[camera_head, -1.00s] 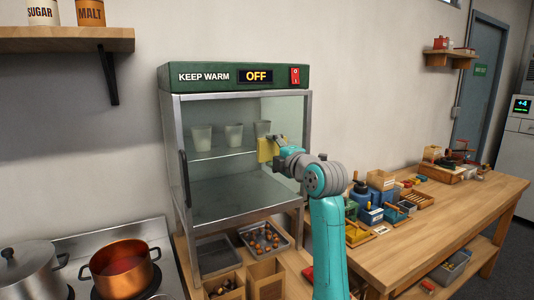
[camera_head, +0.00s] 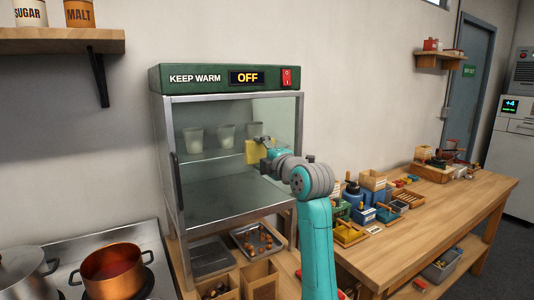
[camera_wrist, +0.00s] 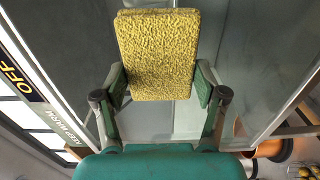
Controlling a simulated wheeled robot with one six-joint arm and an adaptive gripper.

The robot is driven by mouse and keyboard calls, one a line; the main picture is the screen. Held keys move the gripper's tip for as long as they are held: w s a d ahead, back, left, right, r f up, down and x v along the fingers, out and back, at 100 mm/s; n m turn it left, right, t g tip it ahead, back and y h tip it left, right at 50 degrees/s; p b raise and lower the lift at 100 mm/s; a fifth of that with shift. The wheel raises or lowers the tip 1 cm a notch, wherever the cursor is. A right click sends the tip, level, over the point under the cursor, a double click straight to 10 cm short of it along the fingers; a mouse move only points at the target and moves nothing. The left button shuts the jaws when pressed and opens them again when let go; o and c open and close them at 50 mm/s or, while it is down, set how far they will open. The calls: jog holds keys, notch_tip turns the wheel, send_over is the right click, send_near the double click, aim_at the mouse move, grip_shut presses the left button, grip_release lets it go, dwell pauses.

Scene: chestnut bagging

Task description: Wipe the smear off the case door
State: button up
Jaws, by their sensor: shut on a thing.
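The warming case (camera_head: 228,150) stands on the counter with its glass door (camera_head: 215,190) facing me; its sign reads KEEP WARM and its display reads OFF. My gripper (camera_head: 264,149) is in front of the upper right part of the door, shut on a yellow sponge (camera_head: 252,152). In the wrist view the gripper (camera_wrist: 160,88) pinches the sponge (camera_wrist: 157,50) between both fingers, its broad face toward the camera. The sponge is close to the glass; I cannot tell whether it touches. I cannot make out a smear; the sponge and arm hide part of the door.
Cups (camera_head: 193,138) stand on the shelf inside the case. A copper pot (camera_head: 112,270) sits on the stove at lower left. Below the case are a tray of chestnuts (camera_head: 257,240) and paper bags (camera_head: 259,281). A wooden workbench (camera_head: 420,225) with small boxes stands to the right.

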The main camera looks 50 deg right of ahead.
aim_at(227, 155)
jog(key=shift+w+a, duration=0.2)
jog(key=shift+a, duration=0.6)
jog(key=shift+w+a, duration=0.15)
jog(key=shift+a, duration=0.6)
jog(key=shift+w+a, duration=0.2)
jog(key=shift+a, duration=0.6)
jog(key=shift+w+a, duration=0.25)
jog(key=shift+a, duration=0.35)
jog(key=shift+w+a, duration=0.2)
jog(key=shift+a, duration=0.45)
jog(key=shift+w+a, duration=0.25)
jog(key=shift+a, duration=0.35)
jog(key=v, duration=0.6)
jog(key=v, duration=0.3)
